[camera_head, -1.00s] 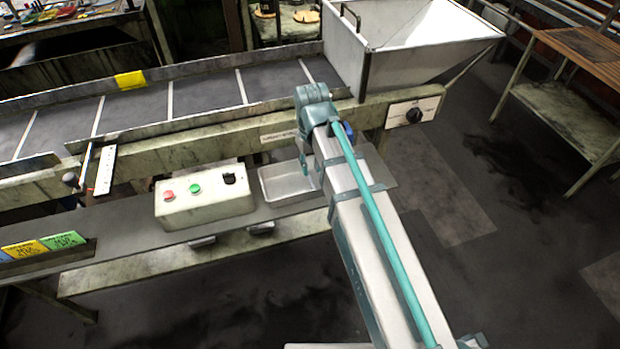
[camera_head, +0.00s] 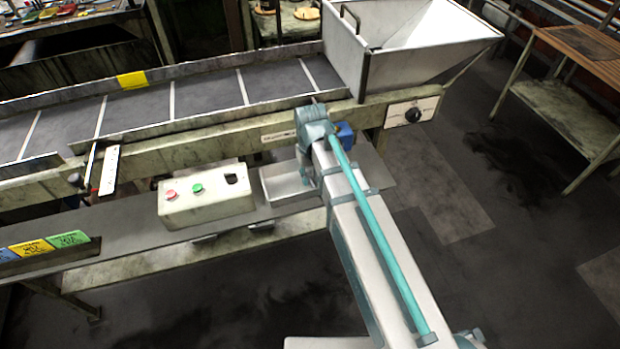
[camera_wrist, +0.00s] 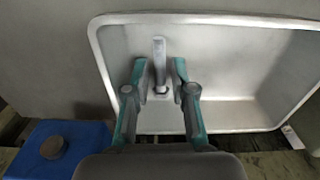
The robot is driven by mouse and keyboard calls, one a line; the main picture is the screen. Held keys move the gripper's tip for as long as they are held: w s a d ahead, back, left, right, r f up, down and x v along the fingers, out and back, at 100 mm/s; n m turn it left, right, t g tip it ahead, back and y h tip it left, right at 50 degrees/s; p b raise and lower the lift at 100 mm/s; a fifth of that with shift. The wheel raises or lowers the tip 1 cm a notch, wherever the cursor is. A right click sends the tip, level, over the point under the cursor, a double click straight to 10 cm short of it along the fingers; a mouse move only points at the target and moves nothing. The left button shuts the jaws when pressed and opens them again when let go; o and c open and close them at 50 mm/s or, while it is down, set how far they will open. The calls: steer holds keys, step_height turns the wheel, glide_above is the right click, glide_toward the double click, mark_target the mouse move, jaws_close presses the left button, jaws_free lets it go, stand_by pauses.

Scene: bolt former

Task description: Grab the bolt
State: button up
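A grey metal bolt (camera_wrist: 159,62) lies in a shallow metal tray (camera_wrist: 240,20) in the wrist view, its thicker end toward my gripper. My gripper (camera_wrist: 160,66) is open, with one teal-tipped finger on each side of the bolt. Gaps show between the fingers and the bolt; I cannot tell how far the fingertips are above the tray floor. In the head view the tray (camera_head: 284,198) sits on the shelf beside the control box, and my arm hides the bolt and most of my gripper.
The control box (camera_head: 208,200) with red and green buttons stands left of the tray. The conveyor (camera_head: 205,92) and hopper (camera_head: 400,40) are behind. The tray walls surround the fingers.

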jaws_close()
steer(key=shift+r, duration=0.2)
